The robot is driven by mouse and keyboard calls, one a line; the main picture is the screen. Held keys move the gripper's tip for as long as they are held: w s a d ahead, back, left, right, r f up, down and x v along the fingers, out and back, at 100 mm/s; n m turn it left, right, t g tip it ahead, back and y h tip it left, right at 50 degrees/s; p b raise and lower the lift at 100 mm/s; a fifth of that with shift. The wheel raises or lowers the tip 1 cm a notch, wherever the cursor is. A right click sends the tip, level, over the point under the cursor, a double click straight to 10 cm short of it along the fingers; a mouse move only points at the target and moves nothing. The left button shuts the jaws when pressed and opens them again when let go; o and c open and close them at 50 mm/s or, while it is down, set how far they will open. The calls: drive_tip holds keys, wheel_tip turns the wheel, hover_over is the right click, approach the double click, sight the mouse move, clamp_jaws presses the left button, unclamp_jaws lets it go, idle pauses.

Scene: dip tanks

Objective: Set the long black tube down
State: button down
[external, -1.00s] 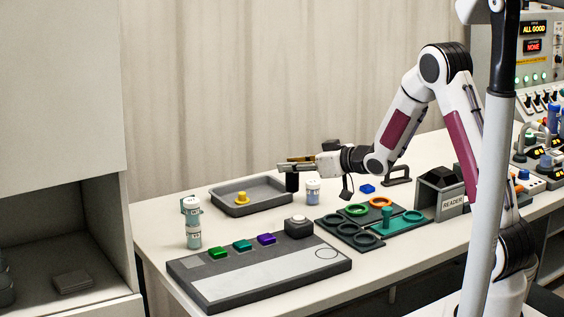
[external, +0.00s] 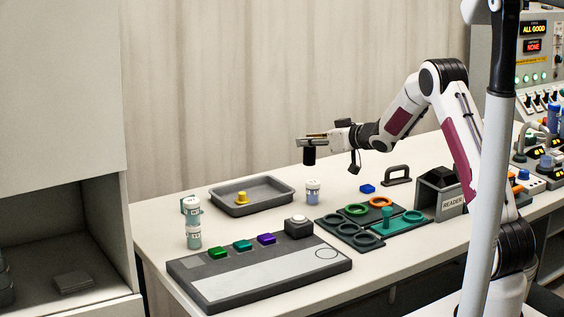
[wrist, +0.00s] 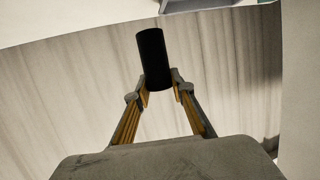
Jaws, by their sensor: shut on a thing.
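The long black tube (external: 309,156) hangs upright from my gripper (external: 312,141) in the external view, above the table and behind the small white-capped jar. In the wrist view the black tube (wrist: 154,59) sits between the fingertips of my gripper (wrist: 161,92), which are shut on it. Nothing shows under the tube's lower end in the external view; it is clear of the table.
A grey tray (external: 276,201) with a yellow piece (external: 242,197) lies below and to the left. A capped jar (external: 313,191) stands beside it. A dark ring rack (external: 339,225), a reader box (external: 440,193) and a panel with coloured buttons (external: 260,279) stand nearby. Bare table shows around them.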

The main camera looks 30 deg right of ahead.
drive_tip(key=w+d+h, duration=0.1)
drive_tip(key=w+d, duration=0.3)
drive_tip(key=d, duration=0.4)
drive_tip(key=shift+d+m, duration=0.2)
drive_tip(key=shift+m, duration=0.2)
drive_tip(key=shift+r, duration=0.1)
wheel_tip(320, 180, down, 6)
idle(0.3)
drive_tip(key=shift+f, duration=2)
drive_tip(key=shift+f, duration=0.15)
drive_tip(key=c, duration=1.7)
unclamp_jaws()
drive_tip(key=shift+s, duration=0.1)
